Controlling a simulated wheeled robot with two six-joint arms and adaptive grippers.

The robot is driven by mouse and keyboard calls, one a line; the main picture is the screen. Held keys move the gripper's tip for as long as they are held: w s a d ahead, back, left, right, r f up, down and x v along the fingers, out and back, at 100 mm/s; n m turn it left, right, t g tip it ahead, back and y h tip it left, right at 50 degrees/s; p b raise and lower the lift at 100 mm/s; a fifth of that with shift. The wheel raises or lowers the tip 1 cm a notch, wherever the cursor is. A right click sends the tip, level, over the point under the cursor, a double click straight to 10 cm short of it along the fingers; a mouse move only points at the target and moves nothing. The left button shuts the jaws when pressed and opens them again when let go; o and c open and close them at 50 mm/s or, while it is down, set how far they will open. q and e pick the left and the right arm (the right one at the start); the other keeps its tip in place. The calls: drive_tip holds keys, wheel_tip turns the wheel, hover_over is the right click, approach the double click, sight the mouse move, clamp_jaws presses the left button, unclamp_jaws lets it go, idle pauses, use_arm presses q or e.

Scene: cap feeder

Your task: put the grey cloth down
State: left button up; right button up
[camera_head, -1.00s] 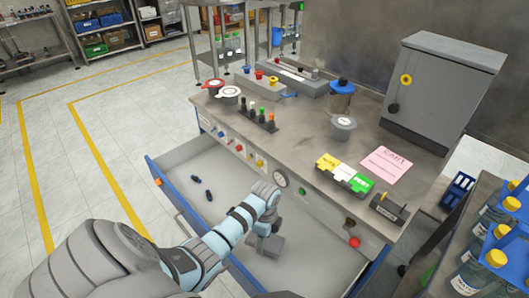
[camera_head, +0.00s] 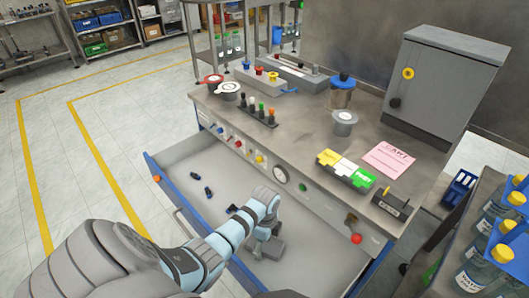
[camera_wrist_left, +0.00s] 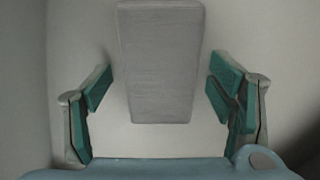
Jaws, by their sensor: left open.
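The grey cloth (camera_wrist_left: 160,62) is a folded rectangular pad. In the left wrist view it lies flat on the pale drawer floor, with a gap to the fingers on both sides. In the head view the cloth (camera_head: 273,249) shows partly beneath my left gripper (camera_head: 256,242), inside the open drawer (camera_head: 185,168). In the left wrist view my left gripper (camera_wrist_left: 160,92) is open and empty, its green finger pads apart. My right gripper is not in view.
Small dark pieces (camera_head: 208,193) lie in the drawer's left part. The bench top (camera_head: 300,130) above holds a pink card (camera_head: 388,160), a yellow-white-green block (camera_head: 346,169) and lidded pots. A bottle rack (camera_head: 500,215) stands at the right. The drawer floor left of my gripper is mostly clear.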

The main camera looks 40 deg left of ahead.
use_arm(q)
wheel_tip(320, 180, up, 12)
drive_tip(key=p, duration=0.5)
drive_tip(key=shift+r, duration=0.15)
drive_tip(key=shift+w, duration=0.1)
